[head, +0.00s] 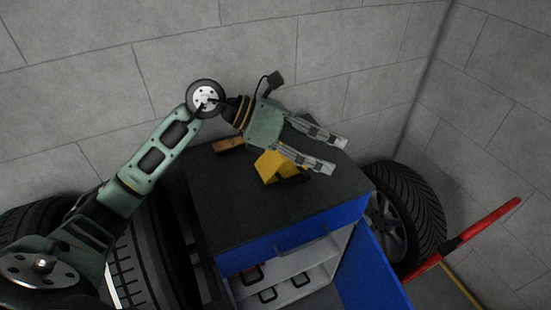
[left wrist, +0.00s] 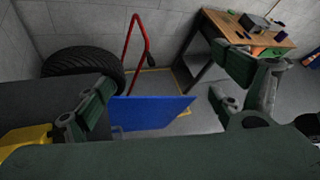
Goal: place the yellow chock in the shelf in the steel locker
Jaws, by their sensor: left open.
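The yellow chock (head: 272,167) lies on the dark top of a blue cabinet (head: 225,215), which seems to be the steel locker. My left gripper (head: 336,155) is open and empty over the cabinet top, its fingers pointing right. One finger overlaps the chock's right side in the head view; I cannot tell whether they touch. In the left wrist view the chock (left wrist: 25,137) shows at the lower left, outside the space between the fingers. The cabinet's blue door (head: 370,265) stands open, showing a pale shelf (head: 300,262) inside. My right gripper is out of view.
A small brown block (head: 229,145) lies at the back of the cabinet top. A tyre (head: 413,210) stands right of the cabinet, with a red bar (head: 465,238) beside it. More tyres stand at left. A wooden workbench (left wrist: 232,27) shows in the left wrist view.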

